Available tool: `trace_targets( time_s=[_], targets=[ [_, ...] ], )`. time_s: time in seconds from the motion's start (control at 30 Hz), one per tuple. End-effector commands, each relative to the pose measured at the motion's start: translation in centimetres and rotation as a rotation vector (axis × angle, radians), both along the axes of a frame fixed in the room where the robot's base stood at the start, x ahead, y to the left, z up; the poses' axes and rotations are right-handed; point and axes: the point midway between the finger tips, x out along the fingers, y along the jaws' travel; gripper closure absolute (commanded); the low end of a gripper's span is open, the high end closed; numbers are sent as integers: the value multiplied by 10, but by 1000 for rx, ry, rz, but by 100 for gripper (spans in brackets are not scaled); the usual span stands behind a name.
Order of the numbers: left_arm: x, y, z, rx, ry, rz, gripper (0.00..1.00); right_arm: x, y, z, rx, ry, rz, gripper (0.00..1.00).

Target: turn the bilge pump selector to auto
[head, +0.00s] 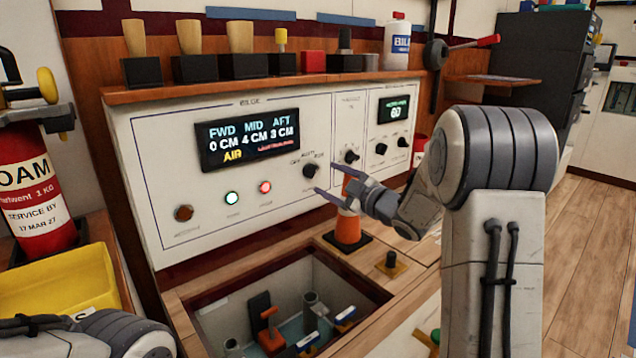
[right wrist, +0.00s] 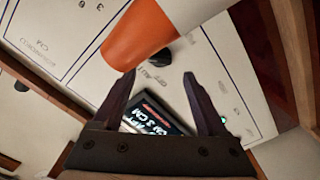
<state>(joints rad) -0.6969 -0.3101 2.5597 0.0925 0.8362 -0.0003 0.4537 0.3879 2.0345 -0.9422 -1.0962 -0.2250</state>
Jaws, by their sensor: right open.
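The pump panel (head: 270,220) is a white sloping face with a dark display (head: 248,139) reading FWD, MID, AFT levels and AIR. A black selector knob (head: 311,171) with small labels around it sits right of the display; its pointer direction is too small to tell. My right gripper (head: 325,177) is open and empty, in front of the panel, just right of and below that knob. In the right wrist view its two fingers (right wrist: 158,78) stand apart, with the display (right wrist: 155,115) between them and a dark knob (right wrist: 187,57) partly behind the cone. My left gripper is out of view.
An orange and white cone (head: 348,226) stands right by my right gripper and looms close in the right wrist view (right wrist: 138,40). Another knob (head: 351,157) is to the right. An open bilge well (head: 205,292) lies below. A red extinguisher (head: 35,185) is at left.

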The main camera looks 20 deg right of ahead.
Motion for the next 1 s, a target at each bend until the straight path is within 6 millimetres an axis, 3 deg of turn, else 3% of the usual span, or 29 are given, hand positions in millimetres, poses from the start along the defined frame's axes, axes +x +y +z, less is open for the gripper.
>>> trace_targets(
  time_s=[0.1, 0.3, 0.67, 0.77, 0.87, 0.9, 1.0],
  targets=[
    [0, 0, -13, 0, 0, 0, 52, 22, 9, -4, -1, -1, 2, 24],
    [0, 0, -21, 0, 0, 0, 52, 44, 17, -2, 0, 0, 1, 24],
    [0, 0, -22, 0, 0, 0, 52, 50, 18, 0, 1, 2, -1, 24],
    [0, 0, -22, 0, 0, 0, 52, 50, 18, 0, 1, 2, -1, 55],
    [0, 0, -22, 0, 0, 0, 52, 50, 18, 0, 1, 2, -1, 93],
    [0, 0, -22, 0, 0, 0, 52, 50, 18, 0, 1, 2, -1, 100],
    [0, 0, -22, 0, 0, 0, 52, 50, 18, 0, 0, 1, -1, 100]
  ],
)
